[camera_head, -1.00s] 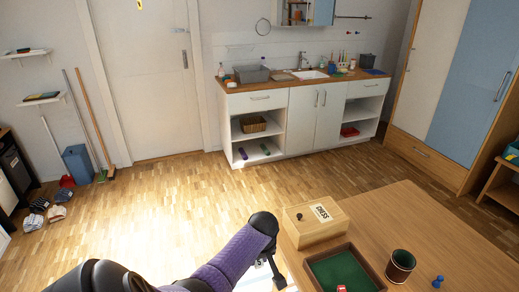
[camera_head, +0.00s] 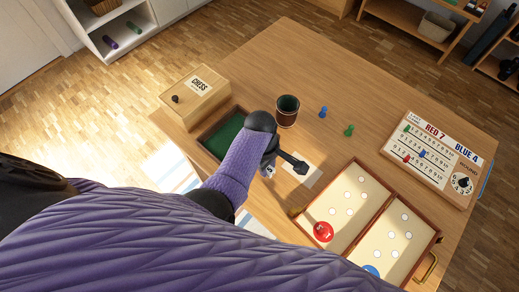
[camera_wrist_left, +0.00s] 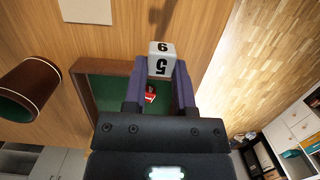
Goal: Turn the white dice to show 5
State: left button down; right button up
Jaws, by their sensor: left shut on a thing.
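The white dice (camera_wrist_left: 162,57) is between the fingertips of my left gripper (camera_wrist_left: 160,75) in the left wrist view. My left gripper is shut on it. One face of the dice shows a 5, and the face beyond it shows a 6 or 9; both look upside down there. In the head view my left gripper (camera_head: 270,160) is over the table by the right side of the green-lined tray, and the dice (camera_head: 268,171) is only a small white patch, mostly hidden. I cannot tell whether the dice touches the table. My right gripper is not in view.
The wooden tray (camera_wrist_left: 84,75) holds a red dice (camera_wrist_left: 150,94). A dice cup (camera_head: 287,112), chess box (camera_head: 195,97), white card (camera_head: 303,177), open game board (camera_head: 350,205) and score board (camera_head: 435,158) stand around. The table's far middle (camera_head: 330,65) is clear.

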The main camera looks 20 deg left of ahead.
aim_at(267, 182)
pick_arm(q)
notch_tip(267, 182, down, 7)
jog(key=b, duration=0.6)
jog(key=shift+f+b, duration=0.5)
jog(key=shift+c, duration=1.8)
grip_release()
jog(key=shift+r, duration=0.15)
notch_tip(267, 182, up, 10)
jog(key=a+p, duration=0.1)
jog(key=p, duration=0.4)
jog(key=shift+w+a+p, duration=0.2)
jog(key=shift+w+p, duration=0.05)
jog(key=shift+p, duration=0.15)
jog(key=shift+f, duration=0.2)
